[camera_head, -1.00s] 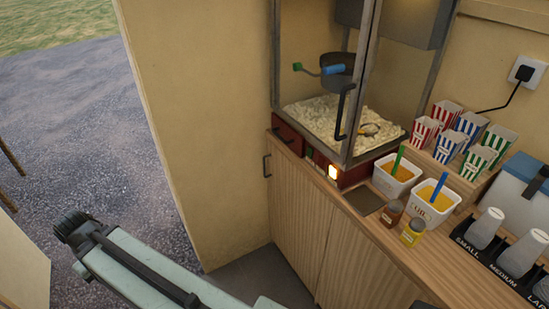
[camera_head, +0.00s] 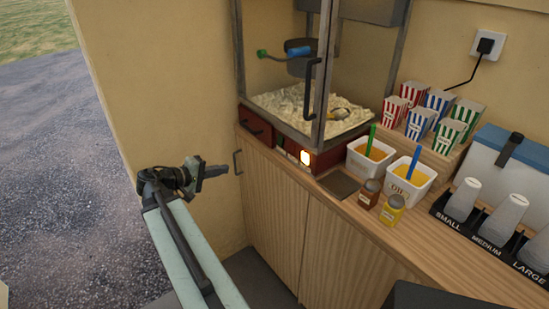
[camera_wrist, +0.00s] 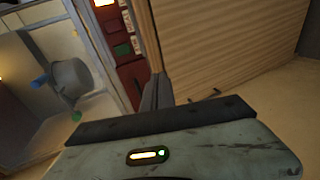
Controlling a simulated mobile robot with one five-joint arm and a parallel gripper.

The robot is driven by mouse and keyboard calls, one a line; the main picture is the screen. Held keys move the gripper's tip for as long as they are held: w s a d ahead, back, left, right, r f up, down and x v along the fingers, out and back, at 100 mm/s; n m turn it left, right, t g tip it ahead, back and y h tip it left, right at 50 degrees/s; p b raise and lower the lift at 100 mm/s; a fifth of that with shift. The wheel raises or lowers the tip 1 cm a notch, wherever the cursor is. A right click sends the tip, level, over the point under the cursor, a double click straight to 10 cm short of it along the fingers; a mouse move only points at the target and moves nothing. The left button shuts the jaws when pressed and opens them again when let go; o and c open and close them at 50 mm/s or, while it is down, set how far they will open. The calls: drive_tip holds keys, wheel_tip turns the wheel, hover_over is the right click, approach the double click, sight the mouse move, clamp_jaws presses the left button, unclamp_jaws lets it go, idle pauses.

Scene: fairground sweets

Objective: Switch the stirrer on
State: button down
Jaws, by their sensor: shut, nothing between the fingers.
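The popcorn machine (camera_head: 323,100) stands on the counter, with a grey kettle (camera_head: 302,67) hanging inside.
Butter tubs (camera_head: 407,187), two shakers (camera_head: 369,193), striped popcorn boxes (camera_head: 417,122) and a cup rack (camera_head: 470,225) fill the counter to the right. The gravel at left is open.

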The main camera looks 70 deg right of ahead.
sight(280, 145)
drive_tip(key=s+d+r+g+h, duration=0.1)
drive_tip(key=s+d+r+g, duration=0.1)
drive_tip(key=s+d+r, duration=0.1)
drive_tip(key=shift+s+d+r+m, duration=0.3)
drive_tip(key=shift+s+d, duration=0.35)
drive_tip(key=shift+s, duration=0.45)
drive_tip(key=b+x, duration=0.1)
drive_tip(key=x, duration=0.6)
drive_tip(key=b+x, duration=0.1)
drive_tip(key=x, duration=0.6)
drive_tip(key=shift+r, duration=0.2)
